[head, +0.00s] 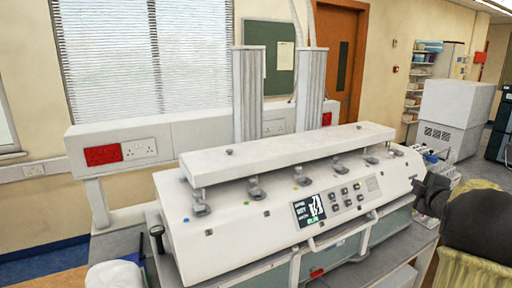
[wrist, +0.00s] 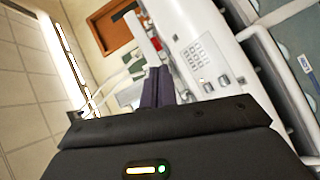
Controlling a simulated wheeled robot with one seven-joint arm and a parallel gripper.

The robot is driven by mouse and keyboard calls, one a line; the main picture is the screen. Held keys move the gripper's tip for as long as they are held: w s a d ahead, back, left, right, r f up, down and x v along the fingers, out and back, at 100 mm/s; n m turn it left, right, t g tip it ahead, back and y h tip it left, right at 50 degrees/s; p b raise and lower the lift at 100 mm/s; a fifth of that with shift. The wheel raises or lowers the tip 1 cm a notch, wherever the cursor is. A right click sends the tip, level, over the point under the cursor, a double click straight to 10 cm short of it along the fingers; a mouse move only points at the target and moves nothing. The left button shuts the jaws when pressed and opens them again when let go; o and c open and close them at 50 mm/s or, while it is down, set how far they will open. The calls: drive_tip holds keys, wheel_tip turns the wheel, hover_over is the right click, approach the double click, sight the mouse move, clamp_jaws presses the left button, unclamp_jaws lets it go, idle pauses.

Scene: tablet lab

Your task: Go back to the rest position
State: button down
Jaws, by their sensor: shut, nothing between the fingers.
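My gripper (wrist: 158,76) shows in the wrist view with its two dark fingers side by side, shut and empty. In the head view my gripper (head: 424,189) is at the right end of the white lab machine (head: 240,228), in front of that end from this viewpoint. I cannot tell whether it touches the machine. The machine has a small lit screen (head: 309,210), a row of stations under a long top bar (head: 290,152) and grey doors below.
Racks with small bottles (head: 432,160) stand right of the machine, close to my gripper. A white cabinet unit (head: 455,112) stands behind them. A red and white socket panel (head: 103,154) and a window (head: 145,60) are at the back left. A wooden door (head: 342,50) is behind.

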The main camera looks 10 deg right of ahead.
drive_tip(key=s+a+f+m+g, duration=0.2)
drive_tip(key=a+f+m, duration=0.15)
drive_tip(key=a, duration=0.45)
drive_tip(key=s+a+f+m+g+y, duration=0.1)
drive_tip(key=a+f+m+g, duration=0.1)
drive_tip(key=a+f, duration=0.35)
drive_tip(key=s+a+f+m+g, duration=0.2)
drive_tip(key=a+m, duration=0.1)
drive_tip(key=a, duration=0.6)
drive_tip(key=s+a+f+m+g+y, duration=0.1)
drive_tip(key=s+a+f+m+g, duration=0.1)
drive_tip(key=s+a+f, duration=0.3)
drive_tip(key=s+a+f+m+g+y, duration=0.1)
drive_tip(key=s+a+f+g, duration=0.3)
drive_tip(key=s+a, duration=0.8)
drive_tip(key=s+y, duration=0.1)
drive_tip(key=s, duration=0.2)
drive_tip(key=shift+s+a+f+m+g, duration=0.25)
drive_tip(key=shift+s+f+m+g, duration=0.1)
drive_tip(key=shift+s+g, duration=0.05)
